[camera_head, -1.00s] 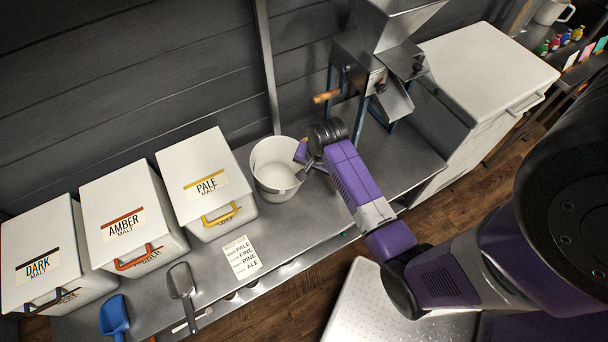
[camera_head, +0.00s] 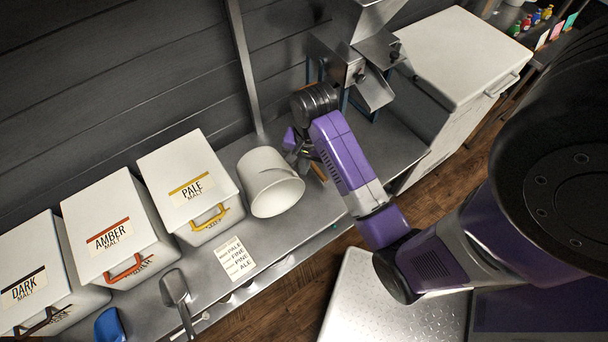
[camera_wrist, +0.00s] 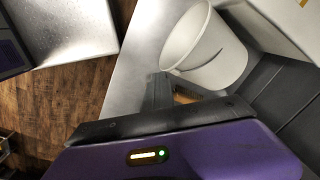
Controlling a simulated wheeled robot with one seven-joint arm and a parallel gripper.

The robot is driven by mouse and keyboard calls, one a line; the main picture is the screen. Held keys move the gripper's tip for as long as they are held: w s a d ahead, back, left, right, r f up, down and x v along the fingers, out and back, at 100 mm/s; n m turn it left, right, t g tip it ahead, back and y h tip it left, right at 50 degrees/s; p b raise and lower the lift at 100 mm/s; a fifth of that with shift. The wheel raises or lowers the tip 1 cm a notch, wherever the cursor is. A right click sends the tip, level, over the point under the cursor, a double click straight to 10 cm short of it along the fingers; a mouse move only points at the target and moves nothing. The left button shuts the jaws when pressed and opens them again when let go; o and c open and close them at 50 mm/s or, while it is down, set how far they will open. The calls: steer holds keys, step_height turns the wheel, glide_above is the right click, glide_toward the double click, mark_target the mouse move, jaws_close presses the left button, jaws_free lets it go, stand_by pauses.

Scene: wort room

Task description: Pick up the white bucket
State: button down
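The white bucket (camera_head: 254,172) is tilted over by the steel bench (camera_head: 225,290), beside the pale malt bin. Its round open end appears turned toward the bench's front edge. In the wrist view the bucket (camera_wrist: 228,58) is at the upper middle, with a thin dark curved line across it that may be its handle. My gripper (camera_head: 296,147) is close against the bucket's right, far side. In the wrist view the gripper fingers (camera_wrist: 160,90) end just below the bucket. Their contact with it is hidden, and I cannot tell whether they are closed on it or whether the bucket touches the bench.
The pale malt bin (camera_head: 185,165), amber malt bin (camera_head: 110,205) and dark malt bin (camera_head: 30,265) stand left of the bucket. A metal scoop (camera_head: 174,288) and a label card (camera_head: 235,257) lie in front. A steel mill (camera_head: 350,60) stands to the right, near my arm.

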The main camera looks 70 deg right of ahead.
steer(key=shift+r, duration=1.5)
steer(key=shift+c, duration=2.2)
jaws_free()
